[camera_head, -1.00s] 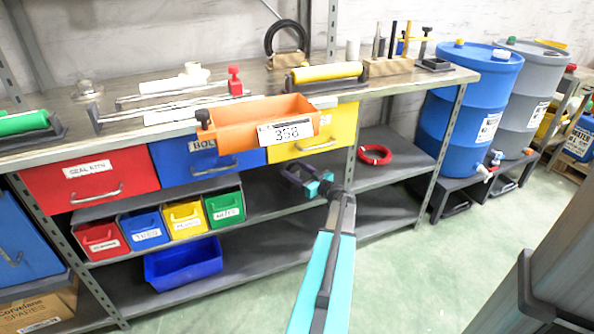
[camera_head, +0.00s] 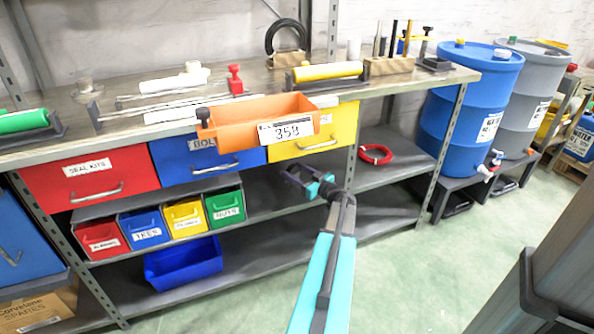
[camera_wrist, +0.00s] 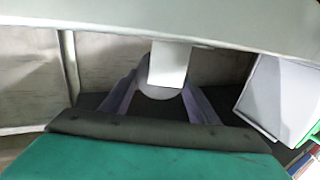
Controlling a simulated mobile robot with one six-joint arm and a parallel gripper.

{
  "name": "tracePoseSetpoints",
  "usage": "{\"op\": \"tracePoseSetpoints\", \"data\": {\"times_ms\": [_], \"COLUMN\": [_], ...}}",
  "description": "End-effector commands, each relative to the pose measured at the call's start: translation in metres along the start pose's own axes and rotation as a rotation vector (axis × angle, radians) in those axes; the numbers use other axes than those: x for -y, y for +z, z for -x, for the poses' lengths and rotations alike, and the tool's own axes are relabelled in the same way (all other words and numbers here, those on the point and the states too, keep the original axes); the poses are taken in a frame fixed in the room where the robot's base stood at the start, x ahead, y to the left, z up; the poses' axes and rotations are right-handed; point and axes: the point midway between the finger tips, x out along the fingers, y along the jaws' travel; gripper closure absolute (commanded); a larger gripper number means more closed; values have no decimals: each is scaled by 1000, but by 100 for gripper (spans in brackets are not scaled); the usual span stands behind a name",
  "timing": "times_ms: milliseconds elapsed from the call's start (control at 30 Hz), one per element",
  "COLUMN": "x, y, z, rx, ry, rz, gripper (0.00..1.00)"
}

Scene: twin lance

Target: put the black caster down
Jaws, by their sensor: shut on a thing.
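My gripper (camera_head: 296,176) is at the front of the shelving, below the orange bin and to the right of the green small bin. Its dark fingers reach toward the shelf. In the wrist view the two purple-grey fingers (camera_wrist: 160,103) close in on a rounded grey thing (camera_wrist: 161,90) with a pale block against it. I take this held thing for the caster; its black colour does not show, and the head view is too small to make it out. I cannot tell whether it touches a surface.
The orange bin (camera_head: 240,134) juts from the bench edge above. Small red, blue, yellow and green (camera_head: 225,207) bins stand left on the middle shelf. A red coil (camera_head: 375,154) lies right on that shelf, with bare shelf around it. A blue tray (camera_head: 183,264) is below.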

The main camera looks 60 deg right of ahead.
Motion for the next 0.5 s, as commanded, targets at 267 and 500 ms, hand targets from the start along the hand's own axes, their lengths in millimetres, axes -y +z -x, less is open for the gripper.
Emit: {"op": "tracePoseSetpoints", "data": {"times_ms": [267,500], "x": [0,-1], "y": [3,6], "z": [0,0], "rx": [-2,-2], "ry": [0,1], "rz": [-1,-1], "gripper": [85,85]}}
